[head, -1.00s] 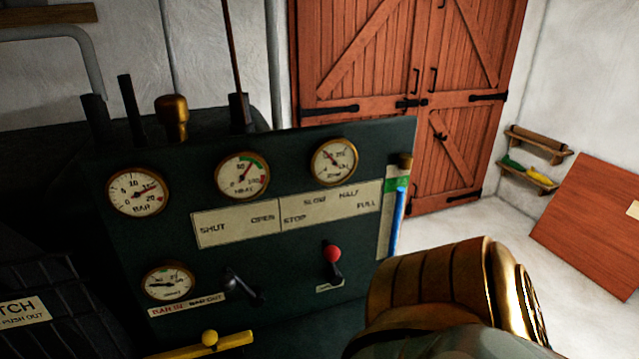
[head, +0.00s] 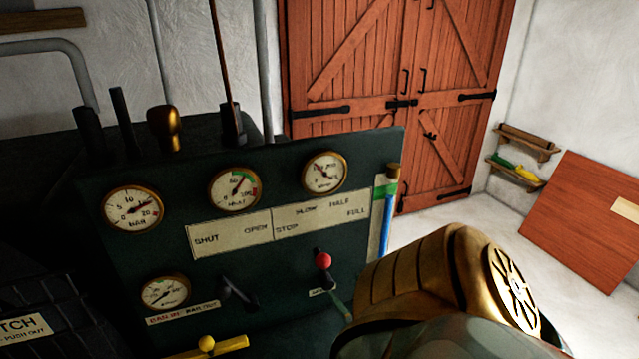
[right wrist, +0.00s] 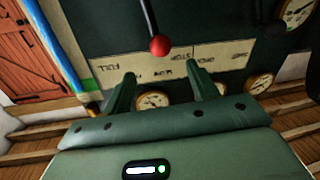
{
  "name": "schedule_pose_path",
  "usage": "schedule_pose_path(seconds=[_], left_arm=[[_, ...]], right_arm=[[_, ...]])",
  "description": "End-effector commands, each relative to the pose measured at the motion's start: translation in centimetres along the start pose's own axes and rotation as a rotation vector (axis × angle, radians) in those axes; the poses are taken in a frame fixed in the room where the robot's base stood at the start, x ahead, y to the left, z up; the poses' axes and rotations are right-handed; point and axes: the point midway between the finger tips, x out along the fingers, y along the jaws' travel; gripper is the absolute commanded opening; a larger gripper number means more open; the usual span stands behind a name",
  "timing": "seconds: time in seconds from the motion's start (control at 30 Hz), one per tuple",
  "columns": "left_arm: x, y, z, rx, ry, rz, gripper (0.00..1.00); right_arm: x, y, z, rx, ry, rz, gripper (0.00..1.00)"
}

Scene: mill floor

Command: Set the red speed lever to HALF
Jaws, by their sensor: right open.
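The red-knobbed speed lever (head: 323,260) stands on the dark green panel (head: 110,260), below a cream label plate (head: 285,228) reading STOP, SLOW, HALF and FULL. Its knob points up toward the STOP and SLOW side; the exact mark is hard to tell. In the right wrist view, which is upside down, the red knob (right wrist: 160,45) appears beyond the fingertips. My right gripper (right wrist: 160,84) is open and empty, apart from the knob. In the head view my brass forearm hides most of it; a green finger shows just below right of the lever. My left gripper is not in view.
A black lever (head: 238,292) sits left of the red one. Several brass gauges (head: 235,188) line the panel. A blue gauge tube (head: 386,225) stands at its right edge, and a yellow handle (head: 207,344) is at the bottom. Red doors (head: 400,100) are behind.

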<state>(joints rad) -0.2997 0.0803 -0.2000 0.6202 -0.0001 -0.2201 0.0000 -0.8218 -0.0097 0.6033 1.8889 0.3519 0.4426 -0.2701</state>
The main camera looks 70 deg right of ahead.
Motion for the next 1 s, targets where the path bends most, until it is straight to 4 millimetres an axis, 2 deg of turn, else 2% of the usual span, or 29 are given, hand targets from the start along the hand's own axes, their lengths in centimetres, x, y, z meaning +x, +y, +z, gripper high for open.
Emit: schedule_pose_path(seconds=[0.3,0.5,0.7,0.97,1.0], left_arm=[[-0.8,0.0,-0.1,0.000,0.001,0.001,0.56],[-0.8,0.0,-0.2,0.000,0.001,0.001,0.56],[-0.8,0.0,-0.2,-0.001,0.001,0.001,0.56],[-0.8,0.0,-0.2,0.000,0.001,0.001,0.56],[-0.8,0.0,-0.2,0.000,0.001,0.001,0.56]], right_arm=[[8.2,0.0,-0.2,0.000,0.003,-0.001,0.59],[12.0,0.0,0.0,-0.001,-0.001,-0.001,0.59],[13.6,0.0,0.1,-0.001,-0.003,-0.001,0.59],[13.7,0.0,0.1,-0.001,-0.003,-0.001,0.59],[13.7,0.0,0.1,-0.001,-0.003,-0.001,0.53]])
